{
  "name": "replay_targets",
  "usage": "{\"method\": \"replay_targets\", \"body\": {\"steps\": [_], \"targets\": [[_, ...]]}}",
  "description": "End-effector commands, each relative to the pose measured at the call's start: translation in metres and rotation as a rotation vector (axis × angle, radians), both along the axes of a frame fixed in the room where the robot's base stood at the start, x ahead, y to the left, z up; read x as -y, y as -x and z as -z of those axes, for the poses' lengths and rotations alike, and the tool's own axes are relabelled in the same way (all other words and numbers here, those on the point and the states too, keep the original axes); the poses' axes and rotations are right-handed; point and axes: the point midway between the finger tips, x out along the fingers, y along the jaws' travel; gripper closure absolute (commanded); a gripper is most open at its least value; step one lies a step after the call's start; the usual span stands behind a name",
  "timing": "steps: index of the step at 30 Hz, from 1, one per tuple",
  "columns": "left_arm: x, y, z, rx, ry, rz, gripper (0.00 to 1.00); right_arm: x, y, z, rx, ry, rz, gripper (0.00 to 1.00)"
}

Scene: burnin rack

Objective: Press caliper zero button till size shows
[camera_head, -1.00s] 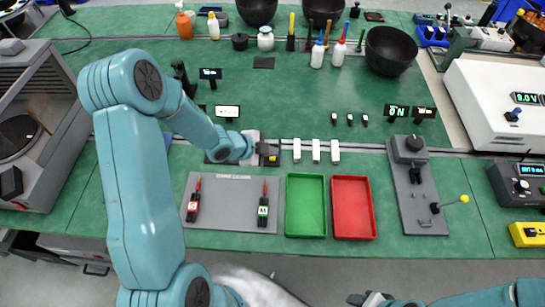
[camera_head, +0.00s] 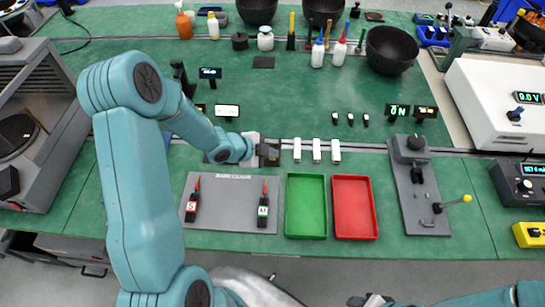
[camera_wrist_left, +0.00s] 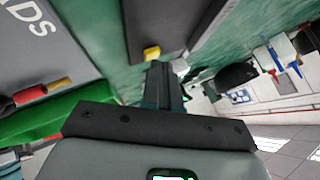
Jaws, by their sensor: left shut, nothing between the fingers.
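My left gripper (camera_head: 271,154) is low over the bench, at a dark grey plate (camera_head: 216,157) behind the grey mat. In the left wrist view, its dark fingers (camera_wrist_left: 163,84) are shut with nothing between them. A small yellow button (camera_wrist_left: 151,52) on a dark grey block (camera_wrist_left: 165,18) shows just beyond the fingertips; I cannot tell whether they touch it. I cannot clearly make out the caliper, as my gripper covers that spot. A small stand display (camera_head: 228,111) behind the gripper is lit white, its text too small to read. My right gripper (camera_head: 370,300) is partly visible at the bottom edge.
The grey mat (camera_head: 232,212) holds two red-tipped probes. A green tray (camera_head: 306,206) and a red tray (camera_head: 353,207) lie to its right, with white blocks (camera_head: 316,150) behind them. A lever fixture (camera_head: 420,190) stands further right.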

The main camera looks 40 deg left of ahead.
Motion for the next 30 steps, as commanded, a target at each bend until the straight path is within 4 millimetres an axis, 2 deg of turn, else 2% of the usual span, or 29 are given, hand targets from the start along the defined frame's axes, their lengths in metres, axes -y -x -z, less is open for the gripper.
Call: {"method": "replay_targets", "body": {"steps": [17,30], "targets": [[0.0,0.0,0.004,-0.001,0.0,0.001,1.0,0.0,0.0,0.004,0.0,0.0,0.0,0.52],[0.0,0.0,-0.013,-0.001,0.0,0.001,1.0,0.0,0.0,-0.01,0.0,0.0,0.0,0.52]]}}
